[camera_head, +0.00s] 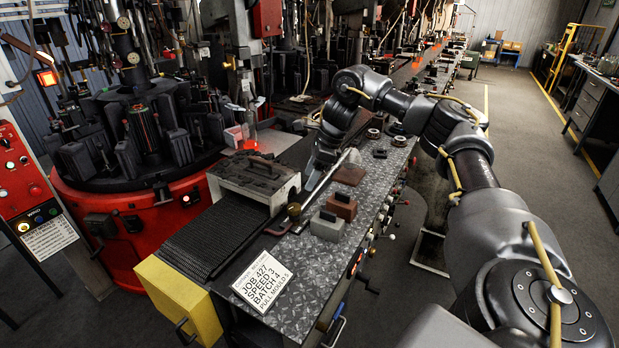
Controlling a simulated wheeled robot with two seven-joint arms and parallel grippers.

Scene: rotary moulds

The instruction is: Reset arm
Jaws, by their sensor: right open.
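My right arm (470,160) comes in from the right and bends over the metal workbench. Its gripper (313,180) points down over the patterned metal bench top (270,260), near the rear of the grey block. The jaws are small here and are open; I see nothing held between them. A long pale rod or handle (325,172) lies close beside the gripper; I cannot tell whether they touch. My left gripper is not in view.
Small grey (328,226) and brown (342,206) blocks stand on the bench by a job sign (265,283). A red rotary machine (130,230) fills the left. Grey floor (545,150) is clear at right.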

